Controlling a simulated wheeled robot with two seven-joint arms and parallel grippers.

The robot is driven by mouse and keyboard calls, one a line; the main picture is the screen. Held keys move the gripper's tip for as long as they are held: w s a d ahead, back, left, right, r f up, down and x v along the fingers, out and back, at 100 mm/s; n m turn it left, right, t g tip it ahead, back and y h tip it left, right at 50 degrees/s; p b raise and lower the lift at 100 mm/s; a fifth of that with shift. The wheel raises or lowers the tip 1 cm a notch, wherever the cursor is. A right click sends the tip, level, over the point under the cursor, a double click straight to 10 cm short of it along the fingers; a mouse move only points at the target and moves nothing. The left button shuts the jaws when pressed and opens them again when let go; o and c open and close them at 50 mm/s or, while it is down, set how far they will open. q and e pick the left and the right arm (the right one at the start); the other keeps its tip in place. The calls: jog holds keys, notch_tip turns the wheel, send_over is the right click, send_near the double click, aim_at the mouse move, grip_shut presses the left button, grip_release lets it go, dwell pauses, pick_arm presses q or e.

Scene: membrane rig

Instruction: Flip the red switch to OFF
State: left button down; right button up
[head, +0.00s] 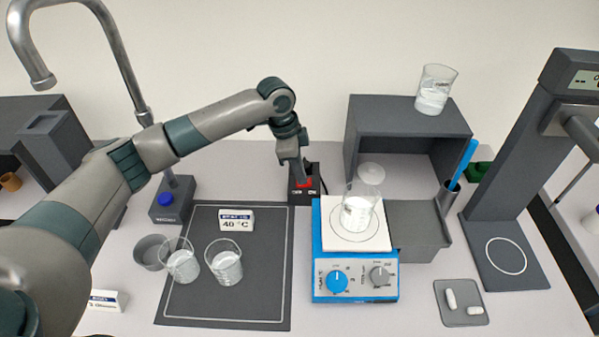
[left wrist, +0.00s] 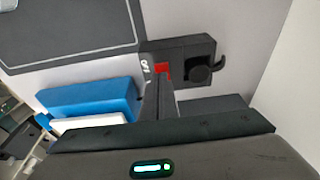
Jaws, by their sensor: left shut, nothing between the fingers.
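The red switch (head: 304,183) sits on a black power box (head: 305,198) behind the blue stirrer plate, with small white OFF and ON lettering on its front. In the left wrist view the red switch (left wrist: 162,69) shows close up on the box (left wrist: 190,50), partly covered by my fingers. My left gripper (head: 300,180) is shut and empty, its tips pointing down right at the switch. They look to be touching or very near it; I cannot tell which. The switch's exact tilt is too small to tell. My right gripper is not in view.
A blue hotplate stirrer (head: 355,285) with a beaker (head: 357,212) stands just in front right of the box. A dark grey mat (head: 235,300) with two beakers lies to the left. A grey shelf (head: 385,108) stands behind right. A faucet (head: 110,40) rises at left.

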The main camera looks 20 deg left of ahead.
pick_arm(q)
jog(key=shift+r, duration=0.15)
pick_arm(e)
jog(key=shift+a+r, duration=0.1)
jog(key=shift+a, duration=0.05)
pick_arm(q)
notch_tip(320, 180, up, 4)
jog(key=p, duration=0.4)
jog(key=shift+d+p, duration=0.1)
jog(key=shift+p, duration=0.2)
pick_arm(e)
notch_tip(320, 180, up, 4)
pick_arm(q)
jog(key=s+a+r+b, duration=0.1)
jog(key=a+r+b, duration=0.3)
jog(key=r, duration=0.4)
jog(key=shift+s+a+r, duration=0.15)
jog(key=shift+a+r, duration=0.15)
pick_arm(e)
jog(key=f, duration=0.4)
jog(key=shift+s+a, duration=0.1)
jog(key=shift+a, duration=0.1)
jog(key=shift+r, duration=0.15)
